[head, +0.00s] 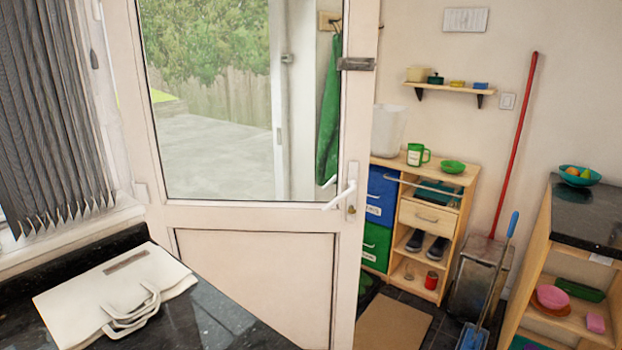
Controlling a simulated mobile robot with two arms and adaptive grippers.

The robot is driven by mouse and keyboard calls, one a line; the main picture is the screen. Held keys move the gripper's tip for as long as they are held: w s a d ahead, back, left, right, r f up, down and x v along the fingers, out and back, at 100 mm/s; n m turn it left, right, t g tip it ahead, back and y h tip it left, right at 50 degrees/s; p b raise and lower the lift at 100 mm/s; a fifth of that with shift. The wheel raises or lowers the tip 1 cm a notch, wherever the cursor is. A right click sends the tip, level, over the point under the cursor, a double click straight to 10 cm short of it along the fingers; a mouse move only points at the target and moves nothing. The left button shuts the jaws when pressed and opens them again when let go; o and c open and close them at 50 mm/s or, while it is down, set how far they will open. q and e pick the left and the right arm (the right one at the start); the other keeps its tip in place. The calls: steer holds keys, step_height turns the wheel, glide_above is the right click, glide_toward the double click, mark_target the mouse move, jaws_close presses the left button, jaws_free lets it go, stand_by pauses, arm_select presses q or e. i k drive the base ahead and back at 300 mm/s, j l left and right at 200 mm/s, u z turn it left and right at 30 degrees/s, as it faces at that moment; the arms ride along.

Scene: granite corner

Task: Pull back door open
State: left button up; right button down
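The back door (256,222) is white with a large glass pane above and a solid panel below. It stands in the middle of the head view, and a patio, fence and foliage show through the glass. Its white lever handle (341,194) is on the right side of the door, above a lock plate. A grey metal fitting (356,64) sits high on the same edge. The door appears angled into the room, with shelves visible past its right edge; how far open it is I cannot tell exactly. Neither of my grippers shows.
A dark granite counter (215,322) with a white bag (115,290) fills the lower left. A wooden drawer unit (426,215), a red-handled broom (515,140), a dustpan (475,335) and a granite-topped shelf (588,222) stand right. A brown mat (394,322) lies beside the door.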

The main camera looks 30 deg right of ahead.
mark_target(294, 266)
steer(key=i+l+u, duration=0.1)
steer(key=l, duration=0.3)
steer(key=i+l, duration=0.2)
steer(key=l, duration=0.25)
steer(key=i+l+u, duration=0.15)
steer(key=l, duration=0.3)
steer(key=i+l, duration=0.15)
steer(key=l, duration=0.25)
steer(key=i+l+u, duration=0.15)
steer(key=l, duration=0.3)
steer(key=i+l, duration=0.1)
steer(key=l, duration=0.35)
steer(key=u, duration=0.05)
